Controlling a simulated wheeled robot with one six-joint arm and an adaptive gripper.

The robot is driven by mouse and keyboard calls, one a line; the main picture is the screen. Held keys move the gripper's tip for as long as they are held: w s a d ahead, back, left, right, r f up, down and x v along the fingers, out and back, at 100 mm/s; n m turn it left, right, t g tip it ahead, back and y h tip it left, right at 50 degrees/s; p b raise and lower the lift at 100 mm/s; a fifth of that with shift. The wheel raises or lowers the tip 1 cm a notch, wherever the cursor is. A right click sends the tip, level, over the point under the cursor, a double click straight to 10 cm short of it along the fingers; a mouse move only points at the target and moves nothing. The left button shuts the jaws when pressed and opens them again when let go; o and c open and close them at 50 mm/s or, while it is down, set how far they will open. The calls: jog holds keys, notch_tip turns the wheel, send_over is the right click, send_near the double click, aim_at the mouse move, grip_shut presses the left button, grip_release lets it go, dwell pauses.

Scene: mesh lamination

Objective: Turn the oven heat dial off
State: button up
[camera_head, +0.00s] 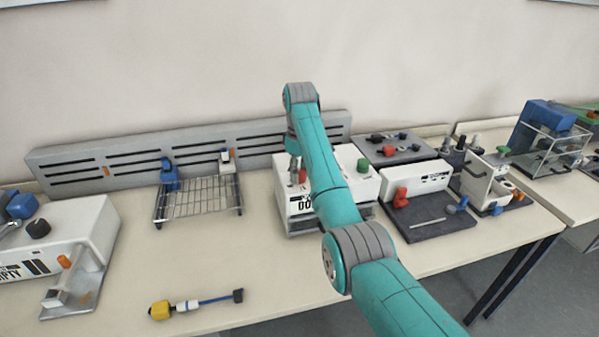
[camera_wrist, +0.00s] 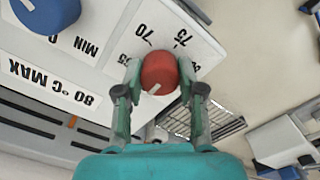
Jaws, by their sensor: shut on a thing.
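The oven is a white box (camera_head: 291,207) near the middle of the table in the head view. Its red dial (camera_head: 301,176) is on top, partly hidden by my arm. In the wrist view the red dial (camera_wrist: 159,75) stands on the white panel (camera_wrist: 107,62), with printed numbers such as 70 and 75 around it. A short white mark on the dial points to the lower left in that view. My gripper (camera_wrist: 160,70) is shut on the red dial, one finger on each side. In the head view my gripper (camera_head: 294,160) is small and partly hidden.
A blue dial (camera_wrist: 50,12) sits beside a MIN label in the wrist view. A green knob (camera_head: 362,166) stands on the box's right side in the head view. A wire rack (camera_head: 197,197) is to the left, and a white unit with red parts (camera_head: 421,182) to the right.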

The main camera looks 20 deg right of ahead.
jog(key=o, duration=1.1)
jog(key=shift+o, duration=0.2)
